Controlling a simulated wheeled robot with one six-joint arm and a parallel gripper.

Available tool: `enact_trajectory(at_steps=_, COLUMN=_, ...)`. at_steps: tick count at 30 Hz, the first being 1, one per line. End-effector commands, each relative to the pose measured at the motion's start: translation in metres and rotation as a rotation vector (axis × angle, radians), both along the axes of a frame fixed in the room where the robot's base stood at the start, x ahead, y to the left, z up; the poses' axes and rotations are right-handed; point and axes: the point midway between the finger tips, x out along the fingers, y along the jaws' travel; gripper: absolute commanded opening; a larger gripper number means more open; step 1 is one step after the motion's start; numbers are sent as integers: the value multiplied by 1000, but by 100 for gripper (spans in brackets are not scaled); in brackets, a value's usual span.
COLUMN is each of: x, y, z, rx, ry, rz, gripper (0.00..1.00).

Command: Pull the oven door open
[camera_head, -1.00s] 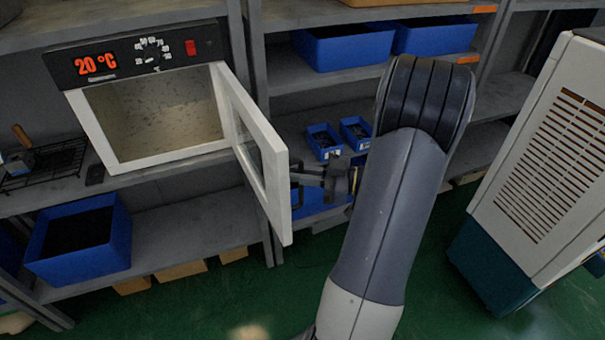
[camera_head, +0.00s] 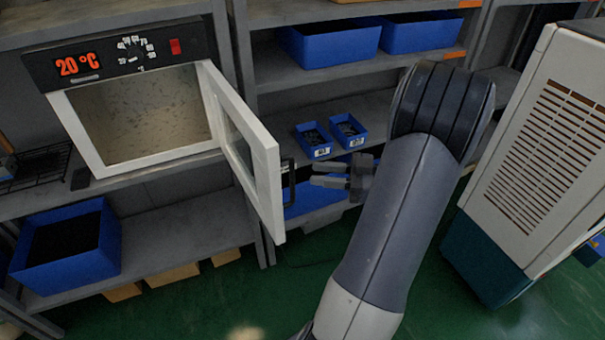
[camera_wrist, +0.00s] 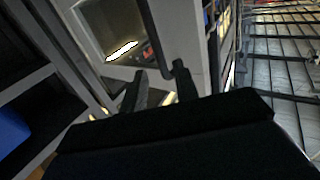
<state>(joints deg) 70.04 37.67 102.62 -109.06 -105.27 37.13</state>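The oven (camera_head: 140,110) stands on a shelf at the left, with a red "20 °C" display. Its white-framed door (camera_head: 262,165) stands swung well out from the lit chamber. The dark handle (camera_head: 289,186) is on the door's outer face. My gripper (camera_head: 318,174) is just right of the handle, apart from it, its fingers pointing left towards it. The fingers are spread with nothing between them. In the wrist view, the two dark fingertips (camera_wrist: 162,82) are apart, with the dark handle bar (camera_wrist: 150,35) beyond them.
Two small blue bins (camera_head: 314,140) sit on the shelf behind my gripper. Larger blue bins (camera_head: 330,46) are on the shelf above, and another (camera_head: 65,245) is below the oven. A beige cabinet (camera_head: 545,130) stands at the right. Green floor (camera_head: 300,270) is open in front.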

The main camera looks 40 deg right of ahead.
Motion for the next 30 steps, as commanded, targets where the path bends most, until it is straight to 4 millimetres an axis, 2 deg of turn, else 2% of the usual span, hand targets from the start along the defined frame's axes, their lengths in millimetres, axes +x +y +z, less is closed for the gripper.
enact_trajectory(at_steps=3, x=-14, y=-14, z=-1, rx=0, ry=0, rz=-3, gripper=29)
enact_trajectory(at_steps=7, x=-22, y=-21, z=-1, rx=1, ry=1, rz=-1, gripper=29)
enact_trajectory(at_steps=19, x=-24, y=-23, z=0, rx=1, ry=1, rz=1, gripper=29)
enact_trajectory(at_steps=25, x=-12, y=-12, z=1, rx=1, ry=1, rz=3, gripper=29)
enact_trajectory(at_steps=30, x=9, y=11, z=2, rx=2, ry=2, rz=6, gripper=29)
